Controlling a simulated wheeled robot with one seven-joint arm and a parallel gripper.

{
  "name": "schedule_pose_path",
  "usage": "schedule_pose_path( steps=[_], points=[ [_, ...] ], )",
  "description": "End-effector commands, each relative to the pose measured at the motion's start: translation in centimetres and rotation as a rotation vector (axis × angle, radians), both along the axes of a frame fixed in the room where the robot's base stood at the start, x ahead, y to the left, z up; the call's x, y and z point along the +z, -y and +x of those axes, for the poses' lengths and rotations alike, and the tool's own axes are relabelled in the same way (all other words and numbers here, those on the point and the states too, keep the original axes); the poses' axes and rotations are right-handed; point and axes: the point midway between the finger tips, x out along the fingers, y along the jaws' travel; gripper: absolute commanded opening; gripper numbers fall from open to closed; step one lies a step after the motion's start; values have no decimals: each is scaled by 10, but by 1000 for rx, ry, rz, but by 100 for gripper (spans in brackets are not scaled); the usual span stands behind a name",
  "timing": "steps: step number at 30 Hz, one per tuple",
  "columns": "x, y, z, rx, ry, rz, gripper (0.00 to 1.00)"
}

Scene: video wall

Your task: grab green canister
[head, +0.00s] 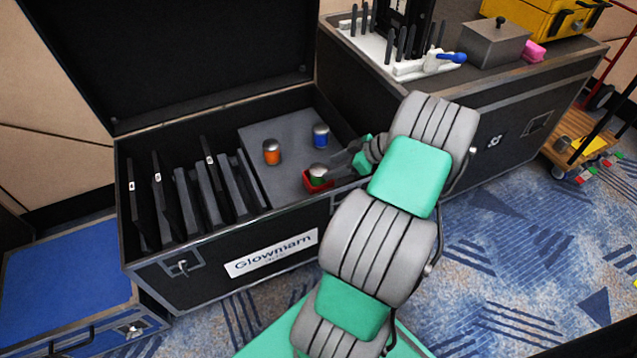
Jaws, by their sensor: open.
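The green canister (318,171) has a silvery cap and stands in a small red box (309,184) on the grey panel inside the open black case. My gripper (328,170) reaches in from the right and is open. Its fingers are at the canister's right side. I cannot tell whether they touch it or lie around it. Part of the fingers is small and hard to make out.
An orange canister (272,152) and a blue canister (320,136) stand nearby on the grey panel (262,178). Dark upright panels (190,195) fill the case's left side. A black case (480,110) with a grey box (494,42) stands at the right.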

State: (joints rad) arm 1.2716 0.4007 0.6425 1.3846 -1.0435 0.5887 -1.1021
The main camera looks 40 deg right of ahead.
Motion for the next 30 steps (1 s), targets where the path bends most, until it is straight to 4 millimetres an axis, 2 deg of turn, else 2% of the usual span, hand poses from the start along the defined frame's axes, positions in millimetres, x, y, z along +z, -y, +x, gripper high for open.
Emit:
schedule_pose_path(
  steps=[7,14,30],
  points=[
    [-33,-15,25,2,-3,3,54],
    [-34,-16,30,-3,-2,0,54],
    [-34,-16,30,-2,-3,1,12]
  ],
)
